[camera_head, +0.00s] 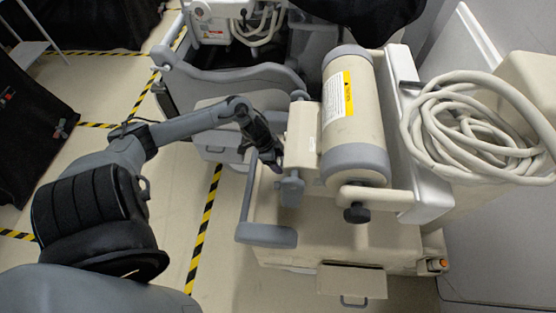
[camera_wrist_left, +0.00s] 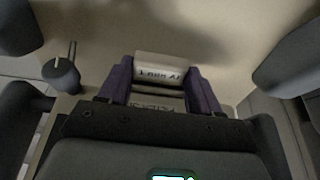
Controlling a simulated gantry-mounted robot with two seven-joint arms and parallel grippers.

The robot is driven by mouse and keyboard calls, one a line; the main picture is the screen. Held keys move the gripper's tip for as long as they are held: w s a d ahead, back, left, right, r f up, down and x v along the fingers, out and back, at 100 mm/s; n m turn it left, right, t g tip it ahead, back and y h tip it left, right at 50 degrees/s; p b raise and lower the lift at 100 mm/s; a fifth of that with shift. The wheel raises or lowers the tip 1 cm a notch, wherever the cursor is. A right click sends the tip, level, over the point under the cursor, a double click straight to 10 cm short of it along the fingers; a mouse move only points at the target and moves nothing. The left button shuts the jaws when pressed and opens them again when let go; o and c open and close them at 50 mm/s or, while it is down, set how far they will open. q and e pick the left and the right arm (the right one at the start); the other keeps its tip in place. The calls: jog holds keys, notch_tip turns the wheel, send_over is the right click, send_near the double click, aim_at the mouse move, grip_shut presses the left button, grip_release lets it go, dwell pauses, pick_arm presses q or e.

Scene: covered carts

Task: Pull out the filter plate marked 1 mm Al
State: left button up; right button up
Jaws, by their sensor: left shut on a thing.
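In the left wrist view, a pale plate end (camera_wrist_left: 158,63) shows between the purple fingers of my left gripper (camera_wrist_left: 160,84). The fingers are shut on this filter plate, one on each side. Another lettered strip (camera_wrist_left: 152,106) shows just below it, its text unclear. In the head view my left gripper (camera_head: 275,160) is at the left side of the beige housing (camera_head: 302,130) beside the large cylinder. The plate cannot be made out there. My right gripper is not in view.
The beige cylinder (camera_head: 351,110) with a yellow label stands right of the gripper. A coiled cable (camera_head: 470,125) hangs further right. A grey handle bar (camera_head: 265,235) is below the gripper. Open floor (camera_head: 165,190) with striped tape lies left of the cart.

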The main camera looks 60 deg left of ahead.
pick_arm(q)
jog(key=o, duration=0.4)
jog(key=c, duration=0.6)
jog(key=shift+o, duration=0.2)
jog(key=shift+s+a, duration=0.15)
jog(key=shift+s, duration=0.1)
jog(key=shift+s+a+p, duration=0.3)
jog(key=shift+s+p, duration=0.15)
jog(key=shift+p, duration=0.1)
jog(key=shift+s, duration=0.1)
jog(key=s+a+p, duration=0.4)
jog(key=s, duration=0.1)
jog(key=shift+s+p, duration=0.3)
jog(key=shift+s, duration=0.05)
dwell(0.5)
jog(key=shift+s+a, duration=0.15)
